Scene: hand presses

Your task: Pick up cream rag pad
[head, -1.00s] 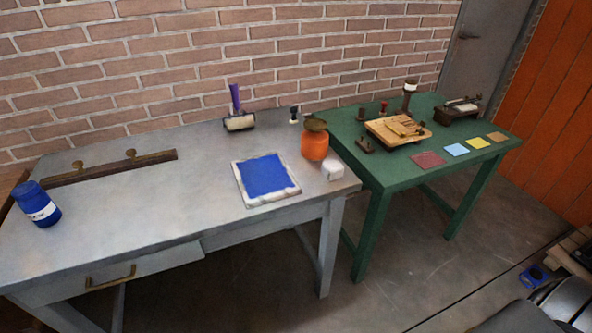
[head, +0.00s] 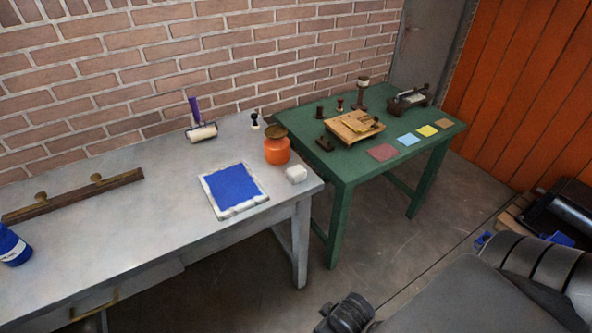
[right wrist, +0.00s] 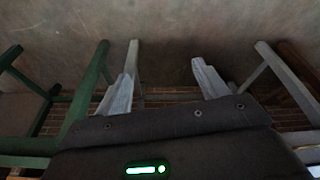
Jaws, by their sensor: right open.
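A small off-white block, which looks like the cream rag pad (head: 296,174), lies at the right front corner of the grey table (head: 120,215), in front of an orange jar (head: 277,151). My right gripper (right wrist: 163,64) shows in the right wrist view with its two grey fingers apart and nothing between them. That view shows floor and table legs, and the pad is not in it. Dark parts of my arm enter the head view at the lower right, well away from the pad. My left gripper is not in view.
A blue slab in a pale frame (head: 215,208) lies left of the pad. A roller (head: 201,132) and a small black stamp (head: 255,120) stand behind. A green table (head: 340,180) with a wooden press (head: 354,127) and coloured squares is at the right. Floor lies in front.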

